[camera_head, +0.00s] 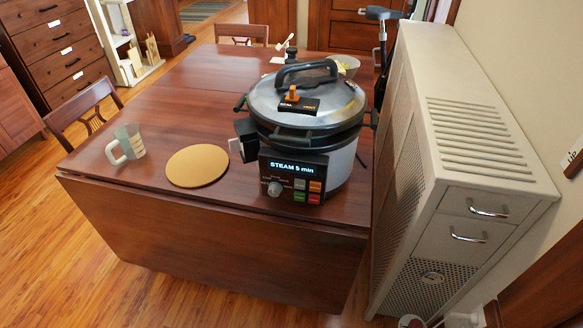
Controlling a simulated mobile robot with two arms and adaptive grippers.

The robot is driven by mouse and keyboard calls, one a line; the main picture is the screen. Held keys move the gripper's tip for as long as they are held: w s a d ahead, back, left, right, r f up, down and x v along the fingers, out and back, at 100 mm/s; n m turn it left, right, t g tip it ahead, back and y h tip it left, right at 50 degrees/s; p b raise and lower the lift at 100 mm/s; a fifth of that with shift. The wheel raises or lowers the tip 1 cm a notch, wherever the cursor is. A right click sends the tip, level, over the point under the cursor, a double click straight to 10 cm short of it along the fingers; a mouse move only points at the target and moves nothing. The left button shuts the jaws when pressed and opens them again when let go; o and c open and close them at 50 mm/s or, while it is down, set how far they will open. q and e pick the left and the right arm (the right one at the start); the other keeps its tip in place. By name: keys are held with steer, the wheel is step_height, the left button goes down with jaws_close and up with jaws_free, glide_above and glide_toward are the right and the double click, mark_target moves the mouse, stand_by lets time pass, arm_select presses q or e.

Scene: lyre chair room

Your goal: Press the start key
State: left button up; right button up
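A large pressure cooker (338,150) with a steel lid and black handle stands at the right end of the wooden table. Its front panel has a lit display (292,167) reading "STEAM 5 min". Below are a round knob (274,189) and a small block of keys (307,190) in green, orange and red. The key labels are too small to read, so I cannot tell which is the start key. On the lid, an orange valve lever (292,94) stands on a black plate marked for seal and vent. Neither of my grippers can be made out.
A measuring cup (126,144) and a round tan board (197,166) lie left of the cooker on the table (160,110). A pale vented cabinet (440,150) stands close on the right. A bowl (348,66) is behind the cooker. Chairs (85,112) stand around the table.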

jaws_close()
stand_by(1.0)
